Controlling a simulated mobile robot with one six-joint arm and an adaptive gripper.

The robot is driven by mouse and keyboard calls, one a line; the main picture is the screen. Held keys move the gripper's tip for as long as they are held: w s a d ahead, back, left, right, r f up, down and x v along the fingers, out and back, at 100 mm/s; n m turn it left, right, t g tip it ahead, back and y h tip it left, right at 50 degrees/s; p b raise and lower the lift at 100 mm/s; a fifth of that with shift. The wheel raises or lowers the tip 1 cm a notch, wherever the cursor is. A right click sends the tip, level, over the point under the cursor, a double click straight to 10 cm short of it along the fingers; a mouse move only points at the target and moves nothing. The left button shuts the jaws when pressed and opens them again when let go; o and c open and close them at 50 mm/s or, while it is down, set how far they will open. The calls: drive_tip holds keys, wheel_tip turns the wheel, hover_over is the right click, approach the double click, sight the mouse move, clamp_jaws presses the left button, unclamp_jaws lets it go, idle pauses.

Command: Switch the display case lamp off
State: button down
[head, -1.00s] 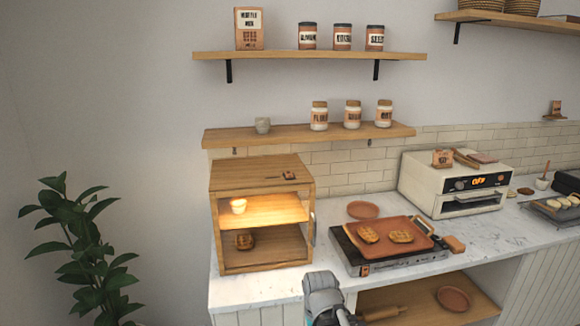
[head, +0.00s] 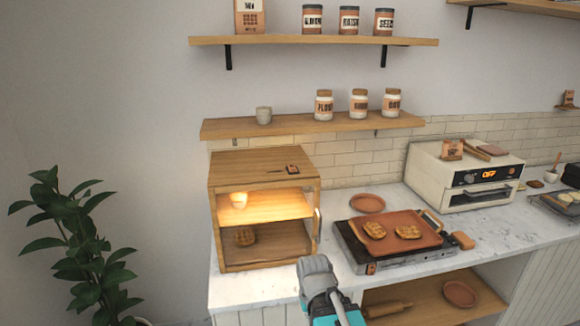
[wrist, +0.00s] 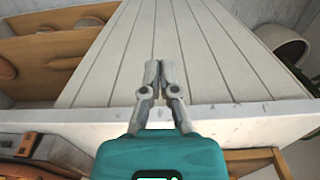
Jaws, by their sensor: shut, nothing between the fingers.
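The wooden display case (head: 212,230) stands on the left end of the marble counter. A small dark-faced piece (head: 292,168), possibly a switch, is on the case's top at the right, beside a thin dark strip. My gripper (wrist: 159,66) is shut and empty in the wrist view, over the white panelled counter front.
A griddle with a waffle tray (head: 405,222) stands right of the case, with a toaster oven (head: 440,175) beyond. A wooden shelf (head: 310,128) with jars and a cup hangs above and behind the case. A plant (head: 85,235) stands left.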

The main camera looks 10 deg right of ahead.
drive_tip(key=shift+r, duration=0.1)
wheel_tip(320, 180, up, 44)
drive_tip(key=m+t+y+p, duration=0.1)
drive_tip(key=t+y+p, duration=0.65)
drive_tip(key=p, duration=3.05)
hover_over(293, 167)
drive_tip(key=s, duration=0.1)
drive_tip(key=shift+r+t+h, duration=0.2)
drive_tip(key=shift+t+h, duration=0.45)
drive_tip(key=shift+h, duration=0.3)
drive_tip(key=shift+f+b, duration=0.1)
drive_tip(key=shift+b, duration=0.25)
drive_tip(key=f+b, duration=0.5)
drive_tip(key=w+f+b, duration=0.1)
drive_tip(key=f+b, duration=0.2)
drive_tip(key=shift+f, duration=0.25)
drive_tip(key=shift+f+b, duration=0.65)
drive_tip(key=shift+b, duration=0.2)
